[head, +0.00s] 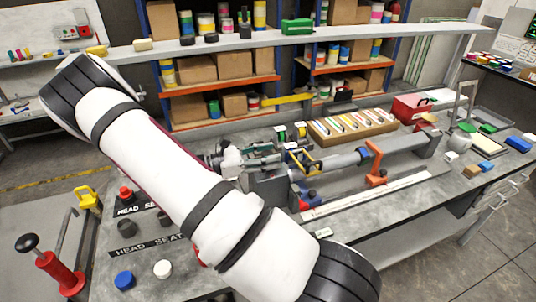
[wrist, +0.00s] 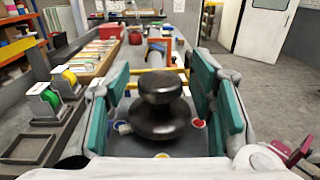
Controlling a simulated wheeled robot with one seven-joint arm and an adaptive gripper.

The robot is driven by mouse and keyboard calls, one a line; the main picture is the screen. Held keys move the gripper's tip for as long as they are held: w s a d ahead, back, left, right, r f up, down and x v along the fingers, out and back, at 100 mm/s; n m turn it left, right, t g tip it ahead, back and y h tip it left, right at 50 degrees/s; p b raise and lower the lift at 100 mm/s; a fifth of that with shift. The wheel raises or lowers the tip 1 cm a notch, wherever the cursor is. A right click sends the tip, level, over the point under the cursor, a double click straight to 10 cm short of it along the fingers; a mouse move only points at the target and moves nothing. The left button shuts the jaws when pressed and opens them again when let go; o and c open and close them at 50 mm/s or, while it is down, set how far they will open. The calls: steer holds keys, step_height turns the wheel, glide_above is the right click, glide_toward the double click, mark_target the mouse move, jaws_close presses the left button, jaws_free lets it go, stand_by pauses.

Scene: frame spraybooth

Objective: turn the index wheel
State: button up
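In the wrist view, a dark, glossy two-tiered round knob (wrist: 160,108) stands in the middle, between the fingers of my gripper (wrist: 160,92). I cannot tell whether it belongs to the index wheel. The teal finger pads are spread apart on either side of the knob, with visible gaps at its upper part. Contact lower down cannot be judged. In the head view, my white arm crosses the left end of the long bench fixture (head: 270,185), which carries a grey tube (head: 335,163). No index wheel can be clearly made out there.
An orange bracket (head: 375,163) holds the tube on the bench. Behind it is a wooden tray of coloured strips (head: 352,126). Green and yellow tape reels (wrist: 65,80) stand left in the wrist view. A red lever stand (head: 60,272) is at front left.

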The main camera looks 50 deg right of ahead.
steer(key=c, duration=1.1)
steer(key=shift+s+r+p, duration=0.1)
steer(key=shift+p, duration=0.3)
